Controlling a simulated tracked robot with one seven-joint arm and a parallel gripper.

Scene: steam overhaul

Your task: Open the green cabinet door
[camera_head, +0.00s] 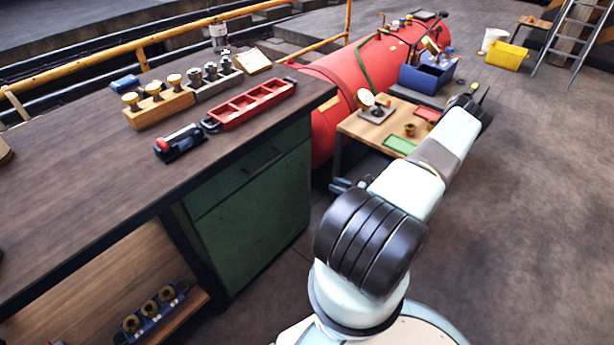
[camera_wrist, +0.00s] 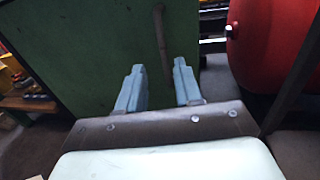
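The green cabinet (camera_head: 250,215) stands under the right end of the workbench, with a drawer (camera_head: 255,165) above its door. The door looks closed in the head view. In the wrist view a green panel (camera_wrist: 90,55) fills the upper middle, with an upright brownish handle bar (camera_wrist: 161,40) on it. My gripper (camera_wrist: 159,65) points at this panel. Its two pale blue fingers are apart, and the bar's lower end shows in line with the gap between them. I cannot tell whether they touch it. My arm hides most of the gripper in the head view.
A red boiler (camera_head: 335,85) lies right of the cabinet; it also shows in the wrist view (camera_wrist: 270,45). A small wooden table (camera_head: 365,132) stands beside it. The workbench top (camera_head: 80,200) overhangs the cabinet. Open floor (camera_head: 540,210) lies to the right.

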